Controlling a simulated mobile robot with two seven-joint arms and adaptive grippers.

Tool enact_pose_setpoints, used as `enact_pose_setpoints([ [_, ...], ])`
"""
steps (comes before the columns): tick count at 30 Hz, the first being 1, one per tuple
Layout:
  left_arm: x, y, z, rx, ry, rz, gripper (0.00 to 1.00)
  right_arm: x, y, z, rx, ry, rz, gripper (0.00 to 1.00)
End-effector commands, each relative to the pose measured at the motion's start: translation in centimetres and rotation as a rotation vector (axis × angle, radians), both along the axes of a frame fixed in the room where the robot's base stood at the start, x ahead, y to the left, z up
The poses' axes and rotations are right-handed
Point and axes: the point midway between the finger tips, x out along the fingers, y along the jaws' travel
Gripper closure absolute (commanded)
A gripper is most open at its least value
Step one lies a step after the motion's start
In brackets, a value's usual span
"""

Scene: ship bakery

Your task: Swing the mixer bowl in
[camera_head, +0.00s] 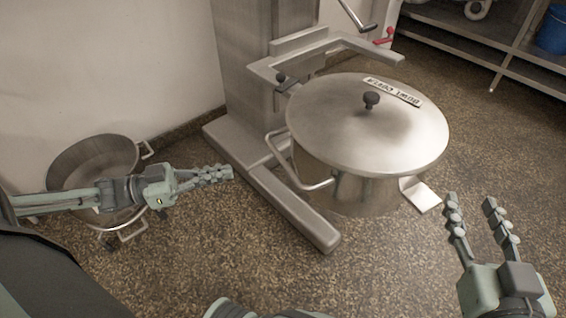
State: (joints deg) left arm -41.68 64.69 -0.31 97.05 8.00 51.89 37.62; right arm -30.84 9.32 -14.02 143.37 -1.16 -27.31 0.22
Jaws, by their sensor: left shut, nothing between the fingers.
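The mixer bowl (345,186) is a large steel bowl with a side handle (318,184). A lid (355,135) with a black knob and a label covers it. The bowl is in front and to the right of the mixer column (262,60), partly out from the bowl arms (330,50). My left gripper (230,173) is shut and empty, left of the bowl and apart from its handle. My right gripper (470,200) is open and empty, to the right of the bowl and not touching it. The bowl's far side is hidden.
The mixer's base leg (290,208) runs along the floor below the bowl. A second steel bowl (92,150) with handles stands by the wall, behind my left arm. A metal shelf (470,28) with a blue bucket (552,30) is at the back right. Speckled floor is clear at the front.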

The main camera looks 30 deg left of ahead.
Motion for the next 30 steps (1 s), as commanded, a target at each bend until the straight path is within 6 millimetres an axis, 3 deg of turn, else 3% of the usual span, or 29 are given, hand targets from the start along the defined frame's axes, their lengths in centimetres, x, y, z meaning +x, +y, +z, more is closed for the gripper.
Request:
enact_pose_setpoints([
  [5,0.8,-0.9,0.0,-0.004,-0.003,-0.004,1.0,0.0,0.9,1.7,0.039,-0.08,0.017,0.6],
  [14,3.5,-3.7,0.0,-0.002,-0.006,-0.003,1.0,-1.4,2.8,7.4,0.171,-0.341,0.063,0.6],
  [18,5.5,-5.8,0.0,-0.003,-0.01,-0.003,1.0,-2.4,2.9,10.2,0.235,-0.496,0.071,0.6],
  [24,8.0,-8.4,0.0,-0.002,-0.008,-0.002,1.0,-3.3,2.0,12.3,0.275,-0.656,0.062,0.6],
  [30,9.3,-9.8,0.1,-0.002,-0.006,-0.002,1.0,-4.0,1.5,13.5,0.298,-0.741,0.059,0.6],
])
